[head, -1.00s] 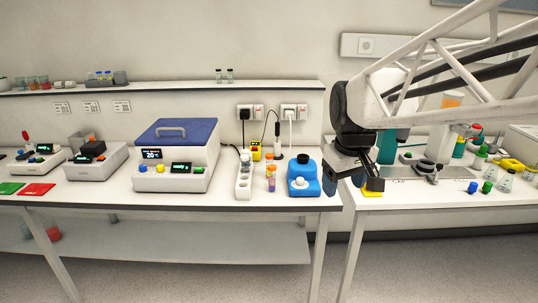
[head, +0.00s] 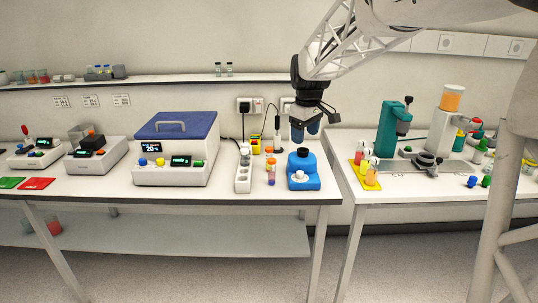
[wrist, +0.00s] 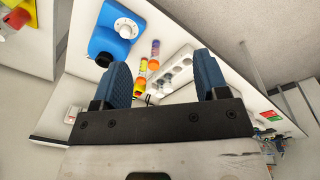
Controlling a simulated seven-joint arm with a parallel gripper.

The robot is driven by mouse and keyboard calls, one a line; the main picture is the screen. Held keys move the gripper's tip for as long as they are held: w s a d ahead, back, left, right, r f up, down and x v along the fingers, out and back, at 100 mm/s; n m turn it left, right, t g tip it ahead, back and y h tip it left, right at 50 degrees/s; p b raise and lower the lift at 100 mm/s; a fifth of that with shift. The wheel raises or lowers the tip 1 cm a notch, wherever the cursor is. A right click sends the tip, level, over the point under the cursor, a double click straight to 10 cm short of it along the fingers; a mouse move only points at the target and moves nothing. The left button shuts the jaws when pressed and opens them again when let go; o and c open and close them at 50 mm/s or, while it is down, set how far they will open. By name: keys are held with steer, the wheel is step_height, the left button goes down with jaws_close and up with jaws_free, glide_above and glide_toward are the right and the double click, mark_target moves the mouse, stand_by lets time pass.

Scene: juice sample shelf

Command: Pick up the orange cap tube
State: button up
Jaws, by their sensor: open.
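Two small tubes with orange caps stand on the left table between the white rack and the blue device. The front tube (head: 271,180) has a purple lower part; the other (head: 269,160) stands just behind it and is partly hidden. In the wrist view, the purple-bottomed tube (wrist: 155,49) and the second tube (wrist: 142,70) show beyond the fingers, within the gap between them. My gripper (head: 306,130) is open and empty, above and behind the blue device, to the right of the tubes. It also shows in the wrist view (wrist: 163,73) with both blue fingers apart.
A white rack (head: 243,180) stands close left of the tubes. The blue device (head: 305,183) with a white knob stands close right. A yellow box (head: 256,146) and cables are behind. A blue-lidded machine (head: 174,170) stands further left. The table's front edge is near.

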steer(key=w+a+f+n, duration=0.2)
steer(key=w+f, duration=0.1)
steer(key=w, duration=0.4)
steer(key=w+a+f+n, duration=0.1)
steer(key=w+a+f, duration=0.15)
steer(key=w, duration=0.45)
steer(key=n+g, duration=0.1)
steer(key=n, duration=0.3)
glide_above(268, 148)
steer(key=f, duration=0.5)
steer(key=s+f, duration=0.1)
steer(key=f, duration=0.2)
steer(key=shift+d+f, duration=0.3)
steer(key=shift+w+a+f, duration=0.2)
steer(key=shift+w+f, duration=0.15)
steer(key=shift+w, duration=0.1)
steer(key=shift+f, duration=0.1)
steer(key=shift+f, duration=1.15)
steer(key=shift+f, duration=0.15)
steer(key=shift+w+d+f, duration=0.1)
steer(key=shift+f, duration=1.15)
steer(key=shift+d+f, duration=0.1)
steer(key=shift+f, duration=1.15)
